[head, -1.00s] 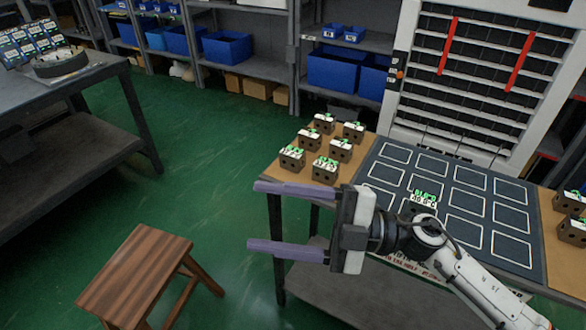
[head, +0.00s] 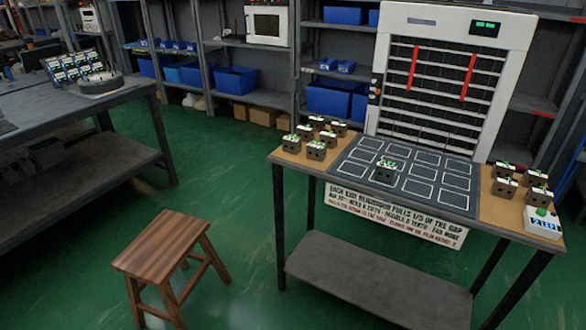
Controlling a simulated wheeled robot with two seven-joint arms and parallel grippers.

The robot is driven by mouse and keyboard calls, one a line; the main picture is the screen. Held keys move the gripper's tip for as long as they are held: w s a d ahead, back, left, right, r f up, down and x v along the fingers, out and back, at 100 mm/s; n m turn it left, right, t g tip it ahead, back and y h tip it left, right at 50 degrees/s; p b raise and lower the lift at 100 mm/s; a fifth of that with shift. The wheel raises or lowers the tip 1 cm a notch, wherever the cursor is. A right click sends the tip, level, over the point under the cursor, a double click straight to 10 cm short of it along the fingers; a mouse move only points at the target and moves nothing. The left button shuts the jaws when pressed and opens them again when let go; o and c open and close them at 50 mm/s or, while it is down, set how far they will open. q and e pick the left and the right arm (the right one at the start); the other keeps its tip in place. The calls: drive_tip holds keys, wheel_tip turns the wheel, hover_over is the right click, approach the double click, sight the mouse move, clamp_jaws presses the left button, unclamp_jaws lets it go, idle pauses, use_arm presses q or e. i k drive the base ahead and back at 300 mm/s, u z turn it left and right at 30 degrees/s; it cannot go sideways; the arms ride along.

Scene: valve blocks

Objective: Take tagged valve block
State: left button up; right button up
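Several brown valve blocks with white and green tags stand on the table. A group of them (head: 316,149) is on the wooden left part of the tabletop. One tagged valve block (head: 385,171) stands alone on the dark mat (head: 458,196) with its white outlined squares. More valve blocks (head: 504,187) stand on the wooden right part. The tag writing is too small to read. Neither of my grippers is in view.
A white device with a green button (head: 543,222) sits at the table's right front corner. A white slatted cabinet (head: 450,85) stands behind the table. A wooden stool (head: 160,246) is at front left, a grey workbench (head: 75,107) at far left. Green floor lies clear between them.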

sight(291, 144)
drive_tip(key=z, duration=2.6)
drive_tip(key=i, duration=0.1)
drive_tip(key=u, duration=1.9)
drive_tip(key=i, duration=0.95)
drive_tip(key=u, duration=0.45)
